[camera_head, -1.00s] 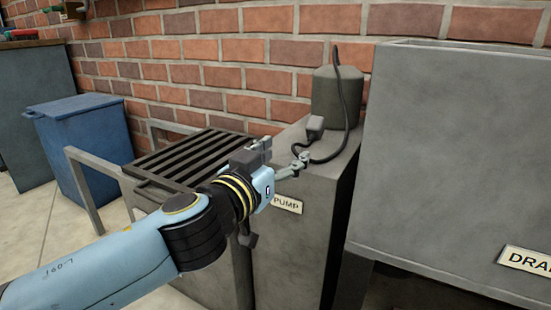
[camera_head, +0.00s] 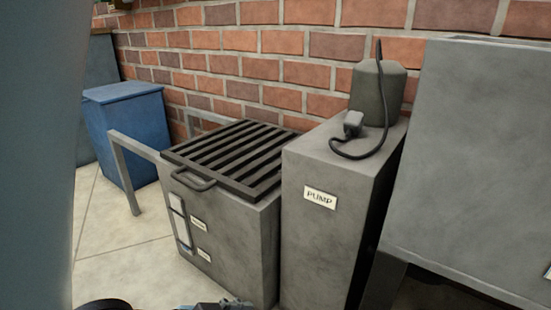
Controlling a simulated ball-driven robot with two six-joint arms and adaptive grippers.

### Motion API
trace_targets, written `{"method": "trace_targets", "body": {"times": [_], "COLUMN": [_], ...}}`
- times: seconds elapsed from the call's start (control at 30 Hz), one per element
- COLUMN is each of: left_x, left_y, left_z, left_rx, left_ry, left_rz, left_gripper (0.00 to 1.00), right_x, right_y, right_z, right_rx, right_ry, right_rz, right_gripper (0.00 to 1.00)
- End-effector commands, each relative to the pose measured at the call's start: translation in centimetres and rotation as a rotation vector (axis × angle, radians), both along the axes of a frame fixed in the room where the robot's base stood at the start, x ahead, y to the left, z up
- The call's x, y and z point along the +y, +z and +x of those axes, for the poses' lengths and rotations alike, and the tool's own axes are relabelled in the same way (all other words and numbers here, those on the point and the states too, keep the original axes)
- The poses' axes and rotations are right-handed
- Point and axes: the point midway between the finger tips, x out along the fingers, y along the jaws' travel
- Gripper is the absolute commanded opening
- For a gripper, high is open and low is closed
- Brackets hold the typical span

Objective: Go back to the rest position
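My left arm fills the left edge as a large, close, pale blue-grey link. What looks like the top of my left gripper (camera_head: 222,305) just shows at the bottom edge, below the slatted tank. Its fingers are cut off, so I cannot see whether it is open or shut. My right gripper is not in view. The grey pump box (camera_head: 312,240), labelled PUMP, stands in the middle. A dark plug (camera_head: 353,122) with a black cable lies on its top beside a dark cylinder (camera_head: 378,92), apart from my gripper.
Left of the pump box is a grey tank with a dark slatted lid (camera_head: 228,155) and a handle. A metal rail (camera_head: 125,165) and a blue bin (camera_head: 128,130) stand further left. A large grey bin (camera_head: 480,150) is at right. A brick wall closes the back.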

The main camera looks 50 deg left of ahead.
Motion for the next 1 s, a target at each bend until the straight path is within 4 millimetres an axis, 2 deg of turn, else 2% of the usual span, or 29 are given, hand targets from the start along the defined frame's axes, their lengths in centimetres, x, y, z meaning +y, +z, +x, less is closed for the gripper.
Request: {"method": "trace_targets", "body": {"times": [0.3,0.47,0.57,0.73,0.87,1.0], "left_x": [0.1,0.8,1.5,3.0,4.0,4.8], "left_y": [0.0,-1.4,-3.1,-5.8,-6.7,-6.3], "left_z": [0.0,-1.4,-3.4,-8.3,-13.0,-18.4], "left_rx": [0.005,0.066,0.145,0.312,0.45,0.591], "left_ry": [0.0,0.008,0.018,0.037,0.053,0.07], "left_rz": [0.002,0.011,0.021,0.037,0.047,0.055], "left_gripper": [0.57,0.57,0.57,0.57,0.57,0.57], "right_x": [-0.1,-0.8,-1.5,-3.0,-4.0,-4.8], "right_y": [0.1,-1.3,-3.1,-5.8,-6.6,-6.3], "right_z": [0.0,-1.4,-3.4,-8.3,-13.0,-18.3], "right_rx": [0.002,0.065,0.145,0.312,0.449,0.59], "right_ry": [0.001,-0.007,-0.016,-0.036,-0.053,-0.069], "right_rz": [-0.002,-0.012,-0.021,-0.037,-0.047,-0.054], "right_gripper": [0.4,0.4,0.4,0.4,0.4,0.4]}}
